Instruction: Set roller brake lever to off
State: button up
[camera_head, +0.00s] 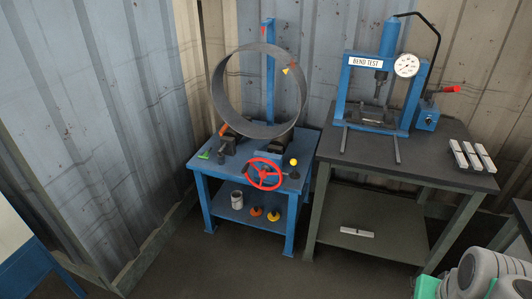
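A blue pipe-rolling stand (238,202) stands at the middle, with a large grey pipe ring (218,100) upright on it. A short lever with a yellow knob (294,162) rises from the stand's right front, beside a red handwheel (263,174). An orange-handled part (223,130) leans at the left of the ring. A small green piece (203,155) lies at the left edge. No label is readable, so I cannot tell which is the roller brake lever or its setting. My gripper is not in view; grey and green parts of my arm show at the lower right.
A dark workbench (400,167) at the right bears a blue bend-test press (343,97) with a gauge, a red-handled pump (427,119) and several pale bars. A can (237,200) and orange and yellow pieces sit on the stand's lower shelf. Corrugated walls close the back and left; the front floor is clear.

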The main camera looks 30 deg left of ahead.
aim_at(294, 162)
jog(key=u, duration=0.85)
jog(key=i, duration=1)
jog(key=u, duration=1.45)
jog(key=i, duration=0.25)
jog(key=u, duration=0.2)
